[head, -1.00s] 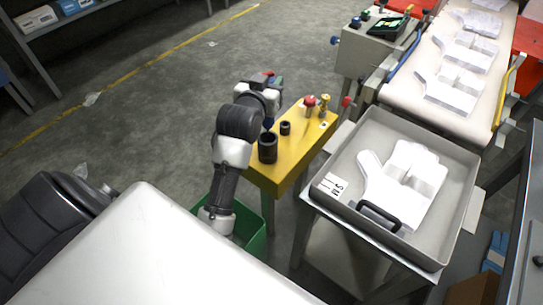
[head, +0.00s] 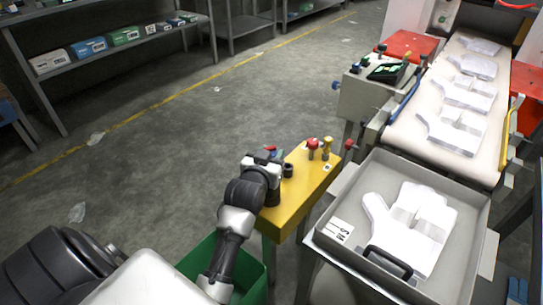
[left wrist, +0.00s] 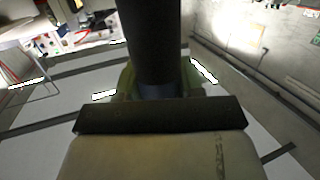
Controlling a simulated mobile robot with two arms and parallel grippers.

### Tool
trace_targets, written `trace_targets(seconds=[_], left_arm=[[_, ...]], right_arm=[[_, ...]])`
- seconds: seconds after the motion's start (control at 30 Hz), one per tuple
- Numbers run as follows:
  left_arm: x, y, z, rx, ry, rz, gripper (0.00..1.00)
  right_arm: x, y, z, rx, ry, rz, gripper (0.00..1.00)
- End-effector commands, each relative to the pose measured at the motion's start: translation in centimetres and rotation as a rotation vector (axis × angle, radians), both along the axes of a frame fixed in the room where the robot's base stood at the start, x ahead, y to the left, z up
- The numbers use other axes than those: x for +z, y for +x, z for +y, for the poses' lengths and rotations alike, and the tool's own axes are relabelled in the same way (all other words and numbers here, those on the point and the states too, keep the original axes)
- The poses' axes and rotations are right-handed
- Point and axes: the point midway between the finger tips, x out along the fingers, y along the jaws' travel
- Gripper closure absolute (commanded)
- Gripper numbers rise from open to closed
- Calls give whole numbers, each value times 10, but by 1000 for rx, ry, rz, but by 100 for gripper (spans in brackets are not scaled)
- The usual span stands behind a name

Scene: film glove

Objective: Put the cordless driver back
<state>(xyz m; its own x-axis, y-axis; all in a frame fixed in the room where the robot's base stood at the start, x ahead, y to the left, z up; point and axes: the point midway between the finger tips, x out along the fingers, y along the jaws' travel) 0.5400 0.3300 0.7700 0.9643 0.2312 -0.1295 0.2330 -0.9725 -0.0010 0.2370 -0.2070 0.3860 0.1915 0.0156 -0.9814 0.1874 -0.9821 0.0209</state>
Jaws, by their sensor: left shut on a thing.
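My left gripper (head: 271,160) is shut on the cordless driver, over the near end of the yellow stand (head: 300,185). The driver is mostly hidden in the head view; a small red and blue-green patch (head: 276,153) shows beside the gripper. In the left wrist view a thick dark cylinder (left wrist: 150,45), likely the driver, runs up from the jaw area. A large black cup holder (head: 272,198) on the stand shows partly below the gripper. I cannot tell whether the driver touches it. My right gripper is not in view.
The stand also carries a small black cup (head: 288,170), a red knob (head: 312,147) and a brass fitting (head: 327,147). A grey tray (head: 345,205) with white glove shapes is to the right. A green bin (head: 255,275) is below my arm. Open floor lies left.

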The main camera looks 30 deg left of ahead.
Motion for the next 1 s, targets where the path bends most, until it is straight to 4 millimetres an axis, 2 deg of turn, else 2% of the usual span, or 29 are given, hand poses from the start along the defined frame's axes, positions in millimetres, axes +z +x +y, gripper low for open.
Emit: trace_targets(seconds=[0.13,0.17,0.3,0.33,0.67,0.77,1.0], left_arm=[[-1,0,0,0,0,-2,86],[-2,0,0,0,0,1,61],[-2,0,0,0,-1,1,39],[-2,0,0,0,0,1,37],[1,-2,-1,0,0,0,37],[2,-14,-3,0,0,1,37],[9,-63,-15,0,-1,3,37]], right_arm=[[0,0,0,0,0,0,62],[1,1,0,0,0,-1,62],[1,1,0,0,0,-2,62],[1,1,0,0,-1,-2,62],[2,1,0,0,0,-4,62],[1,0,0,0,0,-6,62],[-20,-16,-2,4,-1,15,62]])
